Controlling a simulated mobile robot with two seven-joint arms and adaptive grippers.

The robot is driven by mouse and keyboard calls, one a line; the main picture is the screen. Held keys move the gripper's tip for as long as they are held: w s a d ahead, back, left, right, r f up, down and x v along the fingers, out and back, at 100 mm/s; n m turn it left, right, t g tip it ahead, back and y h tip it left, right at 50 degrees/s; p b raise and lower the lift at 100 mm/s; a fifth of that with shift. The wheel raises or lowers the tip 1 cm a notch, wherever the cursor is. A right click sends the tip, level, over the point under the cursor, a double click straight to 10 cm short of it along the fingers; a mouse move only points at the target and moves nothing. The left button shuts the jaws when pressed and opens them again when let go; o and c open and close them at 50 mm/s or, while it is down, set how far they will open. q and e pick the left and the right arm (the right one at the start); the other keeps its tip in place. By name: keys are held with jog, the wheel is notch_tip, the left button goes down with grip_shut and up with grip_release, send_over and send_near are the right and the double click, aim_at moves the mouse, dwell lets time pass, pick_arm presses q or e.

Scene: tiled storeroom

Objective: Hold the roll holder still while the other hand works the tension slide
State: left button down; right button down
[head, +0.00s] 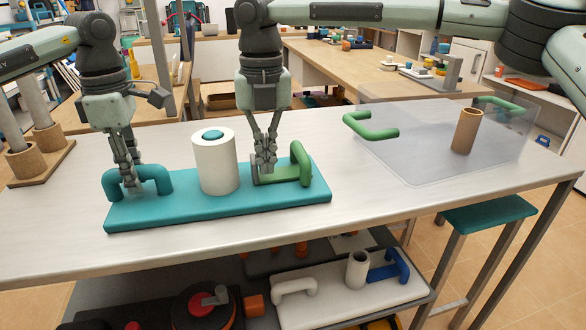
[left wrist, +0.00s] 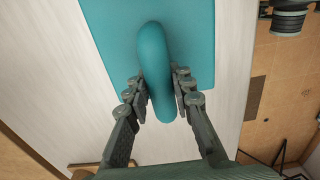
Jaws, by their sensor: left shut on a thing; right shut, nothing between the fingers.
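The roll holder has a long teal base (head: 225,206) lying on the metal table, with a teal arched handle (head: 160,180) at its left end. A white roll (head: 215,165) stands upright on its middle. The green tension slide (head: 301,163) is at the right end, with an upright handle. My left gripper (head: 131,186) is shut on the teal handle; the left wrist view shows its fingers (left wrist: 160,98) on both sides of the handle (left wrist: 153,60). My right gripper (head: 265,168) is shut and empty, fingertips down beside the slide's left part; I cannot tell whether they touch.
A clear tray (head: 420,168) with green handles and a brown cardboard tube (head: 466,130) stands to the right. A wooden rack with tubes (head: 40,165) is at the far left. The table front is clear. A lower shelf holds a white holder (head: 330,296).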

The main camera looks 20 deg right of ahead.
jog(key=shift+a, duration=1.2)
jog(key=c, duration=2.3)
grip_release()
jog(key=o, duration=0.9)
pick_arm(q)
jog(key=shift+d, duration=0.1)
pick_arm(e)
jog(key=shift+o, duration=0.2)
jog(key=shift+d+r, duration=0.1)
jog(key=shift+r, duration=3.45)
pick_arm(q)
jog(key=shift+m, duration=0.5)
pick_arm(e)
jog(key=shift+r, duration=0.15)
